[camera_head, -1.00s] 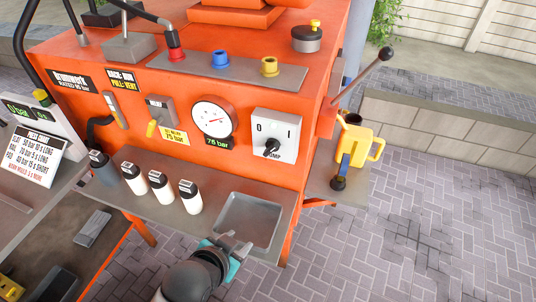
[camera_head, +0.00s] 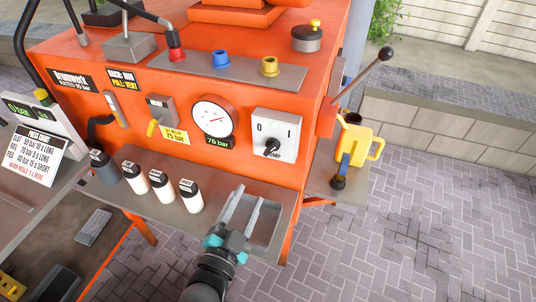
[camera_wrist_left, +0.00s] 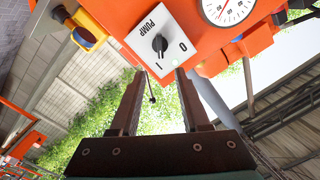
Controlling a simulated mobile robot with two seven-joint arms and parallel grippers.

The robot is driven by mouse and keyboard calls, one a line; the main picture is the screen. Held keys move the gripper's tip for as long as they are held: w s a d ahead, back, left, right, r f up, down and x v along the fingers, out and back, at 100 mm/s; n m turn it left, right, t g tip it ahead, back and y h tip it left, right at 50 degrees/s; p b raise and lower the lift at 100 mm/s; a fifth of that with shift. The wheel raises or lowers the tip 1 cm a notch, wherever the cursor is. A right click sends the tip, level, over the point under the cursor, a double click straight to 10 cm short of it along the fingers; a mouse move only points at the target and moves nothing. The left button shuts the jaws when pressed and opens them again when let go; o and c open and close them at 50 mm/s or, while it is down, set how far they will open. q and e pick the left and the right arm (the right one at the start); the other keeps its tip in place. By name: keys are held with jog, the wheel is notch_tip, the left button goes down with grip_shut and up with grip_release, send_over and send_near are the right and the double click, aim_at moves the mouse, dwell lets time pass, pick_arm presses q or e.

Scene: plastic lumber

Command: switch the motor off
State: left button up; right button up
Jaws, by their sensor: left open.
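The pump switch is a black rotary knob (camera_head: 272,146) on a pale square plate marked O, I and PUMP, on the orange machine's front. The knob also shows in the left wrist view (camera_wrist_left: 160,44), just beyond the fingertips. I cannot tell for sure which mark it points to. My left gripper (camera_head: 254,198) is open and empty, below the switch and above the grey tray. In the left wrist view its two fingers (camera_wrist_left: 158,76) stand apart, pointing at the switch plate, with no contact visible. My right gripper is not in view.
A pressure gauge (camera_head: 213,115) with a 76 bar display sits left of the switch. Several bottles (camera_head: 163,186) stand on the shelf beside the grey tray (camera_head: 268,229). A black-knobbed lever (camera_head: 385,54) and a yellow jug (camera_head: 364,142) are at the right.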

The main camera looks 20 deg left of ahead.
aim_at(270, 151)
pick_arm(q)
jog(key=w, duration=1.4)
jog(key=shift+w+d, duration=0.1)
jog(key=shift+d, duration=0.15)
grip_shut()
